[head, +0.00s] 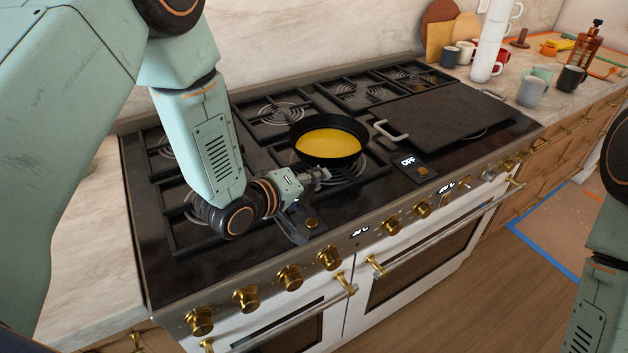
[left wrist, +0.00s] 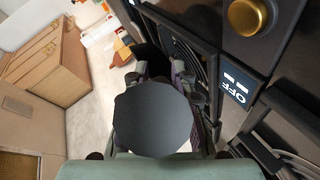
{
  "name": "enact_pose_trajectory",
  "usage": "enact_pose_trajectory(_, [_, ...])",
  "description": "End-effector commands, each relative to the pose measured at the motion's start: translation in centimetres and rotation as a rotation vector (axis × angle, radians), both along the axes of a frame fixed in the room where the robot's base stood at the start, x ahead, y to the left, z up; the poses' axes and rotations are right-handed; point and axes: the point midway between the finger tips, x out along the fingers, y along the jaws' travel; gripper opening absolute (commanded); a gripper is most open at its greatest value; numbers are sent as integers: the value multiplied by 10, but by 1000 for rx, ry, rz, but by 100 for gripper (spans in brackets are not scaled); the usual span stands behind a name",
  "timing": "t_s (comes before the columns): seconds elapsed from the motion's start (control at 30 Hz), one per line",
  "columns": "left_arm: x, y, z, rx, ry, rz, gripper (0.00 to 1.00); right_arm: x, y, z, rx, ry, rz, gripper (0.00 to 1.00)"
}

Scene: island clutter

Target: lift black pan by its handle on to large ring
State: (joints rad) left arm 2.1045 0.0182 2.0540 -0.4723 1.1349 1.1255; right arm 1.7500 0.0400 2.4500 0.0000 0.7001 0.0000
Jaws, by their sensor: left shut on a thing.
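The black pan (head: 327,158) has a yellow inside and sits over the front middle burner area of the stove in the head view. My left gripper (head: 322,175) is at the pan's near side, shut on its handle, which the fingers mostly hide. Whether the pan touches the grate is hard to tell. Ringed burners show at the back left (head: 282,112) and back middle (head: 360,93), and another ring (head: 347,172) lies partly under the pan. Which one is the large ring is not clear. My right gripper is out of view. In the left wrist view a grey disc hides much of the grip.
A black griddle (head: 445,115) with metal handles covers the right burners. Gold knobs (head: 331,258) line the stove front. Mugs (head: 532,92) and a stack of white cups (head: 490,45) stand on the right counter. The left counter (head: 85,225) is clear.

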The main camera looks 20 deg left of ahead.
Motion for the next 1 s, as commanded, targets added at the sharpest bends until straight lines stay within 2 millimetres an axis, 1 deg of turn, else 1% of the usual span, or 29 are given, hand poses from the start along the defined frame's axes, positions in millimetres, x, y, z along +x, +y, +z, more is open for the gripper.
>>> enact_pose_trajectory(0.03, [2, 0, 2, -1, -9, -1, 0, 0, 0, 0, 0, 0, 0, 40])
enact_pose_trajectory(1.0, [2, 0, -7, -1, -9, 0, 0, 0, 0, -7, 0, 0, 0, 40])
